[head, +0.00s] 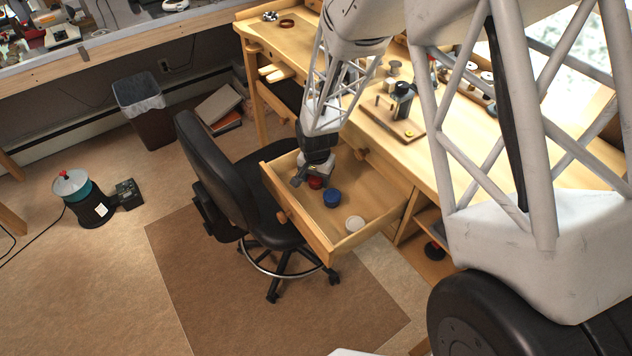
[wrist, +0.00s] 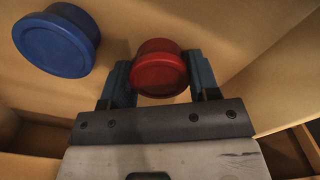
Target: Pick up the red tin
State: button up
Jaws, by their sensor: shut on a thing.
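The red tin (wrist: 159,68) is small and round with a lid. In the wrist view it sits between the two fingers of my gripper (wrist: 161,80), which is shut on it. In the head view the red tin (head: 316,182) shows just below my gripper (head: 307,179), inside the open wooden drawer (head: 372,200). The gripper hides part of it there. I cannot tell whether the tin touches the drawer floor.
A blue tin (head: 332,198) lies in the drawer close to the red one, and to its left in the wrist view (wrist: 56,40). A white tin (head: 355,224) stands near the drawer's front corner. The drawer walls surround my gripper. A black chair (head: 222,165) stands against the drawer's left side.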

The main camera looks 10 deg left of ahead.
jog(key=shift+r, duration=0.15)
jog(key=shift+r, duration=4.85)
